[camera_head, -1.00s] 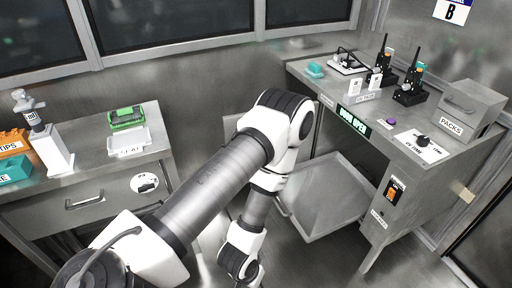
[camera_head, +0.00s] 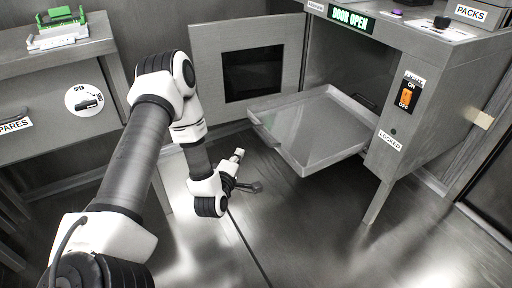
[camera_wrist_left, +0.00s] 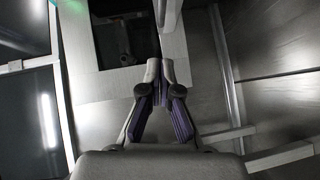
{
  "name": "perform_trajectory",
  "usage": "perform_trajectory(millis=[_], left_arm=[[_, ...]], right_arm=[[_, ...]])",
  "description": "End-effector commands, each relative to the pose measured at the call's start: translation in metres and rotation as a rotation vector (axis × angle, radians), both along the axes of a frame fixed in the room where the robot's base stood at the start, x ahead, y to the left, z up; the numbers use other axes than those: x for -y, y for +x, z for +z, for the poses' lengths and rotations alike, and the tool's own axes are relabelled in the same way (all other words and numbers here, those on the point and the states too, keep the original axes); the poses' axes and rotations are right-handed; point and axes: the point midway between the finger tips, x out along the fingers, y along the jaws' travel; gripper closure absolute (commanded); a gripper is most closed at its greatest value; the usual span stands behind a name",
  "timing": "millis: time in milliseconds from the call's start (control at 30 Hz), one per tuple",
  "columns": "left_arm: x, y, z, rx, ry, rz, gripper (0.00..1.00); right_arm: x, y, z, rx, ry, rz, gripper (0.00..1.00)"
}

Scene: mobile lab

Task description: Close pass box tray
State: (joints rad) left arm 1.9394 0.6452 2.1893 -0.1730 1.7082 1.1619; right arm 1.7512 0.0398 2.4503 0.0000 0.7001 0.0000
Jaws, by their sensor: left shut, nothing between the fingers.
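The pass box tray (camera_head: 313,128) is a shallow grey metal tray. It is pulled out in front of the open pass box (camera_head: 375,50) and slopes in the picture toward the front. My left gripper (camera_head: 246,172) is low, to the left of the tray and apart from it. In the left wrist view its fingers (camera_wrist_left: 162,75) are together with nothing between them. The pass box door (camera_head: 212,75) is swung open to the left, and its dark window also shows in the wrist view (camera_wrist_left: 120,35). My right gripper is in neither view.
A lit "DOOR OPEN" sign (camera_head: 351,18), an orange on/off switch (camera_head: 406,95) and a "LOCKED" label (camera_head: 389,141) are on the pass box. A bench with a drawer (camera_head: 60,65) stands at the left. The floor (camera_head: 310,230) before the tray is clear.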

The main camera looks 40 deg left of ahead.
Motion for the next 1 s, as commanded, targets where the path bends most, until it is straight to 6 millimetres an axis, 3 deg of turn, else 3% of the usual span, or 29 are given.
perform_trajectory(millis=[333,500,1000], left_arm=[[-0.029,0.070,-0.015,0.001,0.003,-0.001,1.00],[-0.016,0.095,-0.020,-0.002,0.003,-0.004,1.00],[-0.012,0.103,-0.019,-0.004,0.001,-0.002,1.00]], right_arm=[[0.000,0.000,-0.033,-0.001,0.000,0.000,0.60],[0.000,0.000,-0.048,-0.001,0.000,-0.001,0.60],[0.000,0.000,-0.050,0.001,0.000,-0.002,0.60]])
